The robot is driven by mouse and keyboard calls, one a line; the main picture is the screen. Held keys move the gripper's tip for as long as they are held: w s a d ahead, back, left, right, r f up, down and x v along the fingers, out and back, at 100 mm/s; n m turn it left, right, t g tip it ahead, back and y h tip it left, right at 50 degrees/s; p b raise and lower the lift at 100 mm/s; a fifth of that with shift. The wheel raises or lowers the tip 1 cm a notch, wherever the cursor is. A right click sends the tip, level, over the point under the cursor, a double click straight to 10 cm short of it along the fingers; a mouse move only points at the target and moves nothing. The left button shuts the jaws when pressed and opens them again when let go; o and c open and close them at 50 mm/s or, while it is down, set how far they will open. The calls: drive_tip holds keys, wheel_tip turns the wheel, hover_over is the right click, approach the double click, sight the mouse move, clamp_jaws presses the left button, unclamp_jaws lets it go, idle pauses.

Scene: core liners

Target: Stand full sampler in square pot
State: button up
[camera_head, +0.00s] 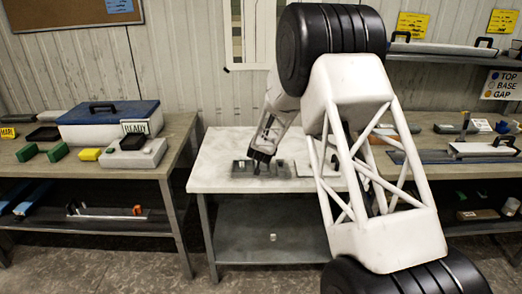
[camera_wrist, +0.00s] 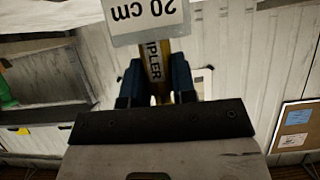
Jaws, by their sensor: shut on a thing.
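In the head view my gripper (camera_head: 260,157) is low over a dark grey holder (camera_head: 241,172) on the white table. The sampler is too small and dark there to tell from the gripper. I cannot tell which part of the holder is the square pot, or whether the sampler touches it.
The white table (camera_head: 217,180) is mostly clear left of the holder. A pale plate (camera_head: 308,170) lies to its right, partly behind my arm. The left bench carries a blue-lidded case (camera_head: 110,124), green and yellow blocks and a grey box (camera_head: 133,153). Long tools lie on the right bench.

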drive_tip(key=shift+f, duration=0.25)
drive_tip(key=shift+f, duration=0.15)
drive_tip(key=o, duration=0.9)
drive_tip(key=shift+o, duration=0.2)
drive_tip(key=shift+r, duration=0.2)
drive_tip(key=v, duration=1.2)
idle(0.4)
